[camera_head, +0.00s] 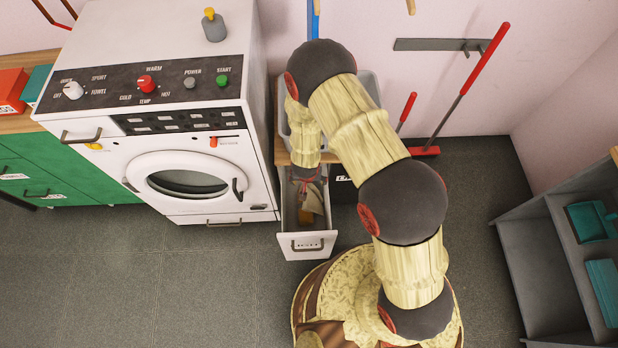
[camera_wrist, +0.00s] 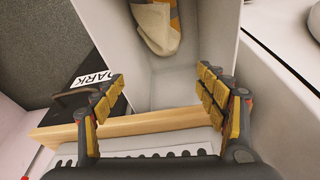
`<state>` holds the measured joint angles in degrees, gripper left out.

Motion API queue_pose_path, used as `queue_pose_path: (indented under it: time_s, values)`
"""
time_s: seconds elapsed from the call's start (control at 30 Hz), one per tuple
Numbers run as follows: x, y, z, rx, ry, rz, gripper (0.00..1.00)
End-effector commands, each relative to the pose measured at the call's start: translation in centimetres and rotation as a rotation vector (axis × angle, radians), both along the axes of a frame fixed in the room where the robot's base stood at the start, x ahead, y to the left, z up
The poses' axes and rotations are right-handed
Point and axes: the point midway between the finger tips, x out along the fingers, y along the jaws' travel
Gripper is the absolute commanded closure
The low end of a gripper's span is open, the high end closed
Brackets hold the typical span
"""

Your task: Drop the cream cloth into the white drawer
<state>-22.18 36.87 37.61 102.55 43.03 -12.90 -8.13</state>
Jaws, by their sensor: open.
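The white drawer (camera_head: 306,243) is pulled open below the counter, right of the washing machine. Its pale inner wall also shows in the wrist view (camera_wrist: 207,30). The cream cloth (camera_wrist: 150,28), with yellow-orange stripes, lies inside the drawer at the top of the wrist view, partly cut off by the frame edge. In the head view my gripper (camera_head: 306,180) is over the drawer's back part.
A wooden counter edge (camera_wrist: 150,125) crosses close to my fingers. A dark box labelled DARK (camera_wrist: 90,88) sits beside the drawer. The washing machine (camera_head: 190,150) stands left of the drawer, and a grey shelf (camera_head: 535,270) at the right. The floor in front is clear.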

Motion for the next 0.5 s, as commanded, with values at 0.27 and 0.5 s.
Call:
queue_pose_path:
  time_s: [0.27,0.5]
  values:
    - [-0.2,0.0,1.6,0.01,0.041,-0.002,0.27]
    - [-0.4,0.1,2.6,0.017,0.073,-0.002,0.27]
